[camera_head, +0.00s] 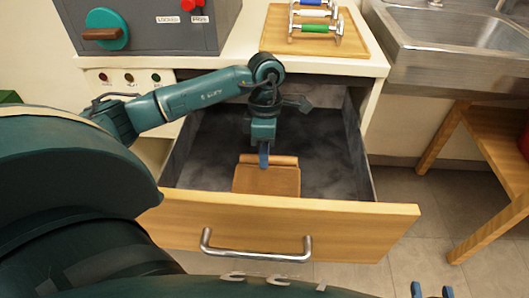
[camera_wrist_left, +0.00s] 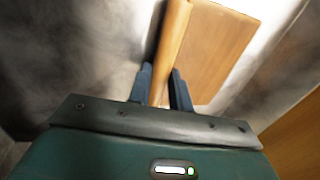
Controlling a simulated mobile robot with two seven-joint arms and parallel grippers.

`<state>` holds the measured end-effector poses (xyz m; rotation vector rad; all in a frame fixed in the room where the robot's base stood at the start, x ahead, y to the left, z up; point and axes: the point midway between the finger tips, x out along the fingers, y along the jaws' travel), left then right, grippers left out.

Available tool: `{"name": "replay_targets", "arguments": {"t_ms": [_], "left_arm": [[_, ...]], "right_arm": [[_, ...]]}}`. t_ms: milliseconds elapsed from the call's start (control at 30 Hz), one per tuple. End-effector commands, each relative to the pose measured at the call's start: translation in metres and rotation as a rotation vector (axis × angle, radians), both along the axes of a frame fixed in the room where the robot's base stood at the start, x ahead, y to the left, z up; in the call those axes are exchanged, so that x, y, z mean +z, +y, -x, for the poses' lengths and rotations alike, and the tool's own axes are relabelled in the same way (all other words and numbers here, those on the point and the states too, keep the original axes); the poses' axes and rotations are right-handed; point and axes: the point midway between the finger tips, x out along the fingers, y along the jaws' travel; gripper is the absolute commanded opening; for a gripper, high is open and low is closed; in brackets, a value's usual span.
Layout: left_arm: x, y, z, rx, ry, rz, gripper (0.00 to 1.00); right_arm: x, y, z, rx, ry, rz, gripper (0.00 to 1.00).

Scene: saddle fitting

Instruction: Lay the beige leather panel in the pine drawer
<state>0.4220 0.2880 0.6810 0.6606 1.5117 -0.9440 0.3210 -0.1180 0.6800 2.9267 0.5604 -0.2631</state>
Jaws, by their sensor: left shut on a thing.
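The beige leather panel (camera_head: 267,181) is inside the open pine drawer (camera_head: 300,222), near its front wall, with a rolled or folded ridge along its far edge. My left gripper (camera_head: 264,163) reaches down into the drawer and is shut on that ridge. In the left wrist view the two dark fingers (camera_wrist_left: 160,88) pinch the ridge of the panel (camera_wrist_left: 209,52) from both sides. I cannot tell whether the panel's underside touches the drawer floor. My right gripper (camera_head: 431,291) shows only its two blue fingertips at the bottom right, apart and with nothing between them.
The drawer has a metal bar handle (camera_head: 255,249) and a grey lining with free room around the panel. Above it are a grey box with a teal knob (camera_head: 107,29) and a wooden board (camera_head: 343,42) holding coloured-handled tools. A steel sink (camera_head: 455,42) and wooden stand (camera_head: 497,140) are at right.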

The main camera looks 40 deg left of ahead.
Motion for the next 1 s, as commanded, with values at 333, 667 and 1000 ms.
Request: {"name": "replay_targets", "arguments": {"t_ms": [333,667,1000], "left_arm": [[0.0,0.0,0.0,0.0,0.0,0.0,0.38],[0.003,0.0,0.0,0.0,-0.001,-0.001,0.42],[0.062,0.006,-0.011,0.001,-0.005,0.0,0.42]], "right_arm": [[0.0,0.0,0.0,0.0,-0.002,-0.002,0.36],[0.001,0.0,0.0,0.001,0.0,-0.002,0.36],[0.004,-0.003,0.004,-0.006,0.092,0.003,0.36]]}}
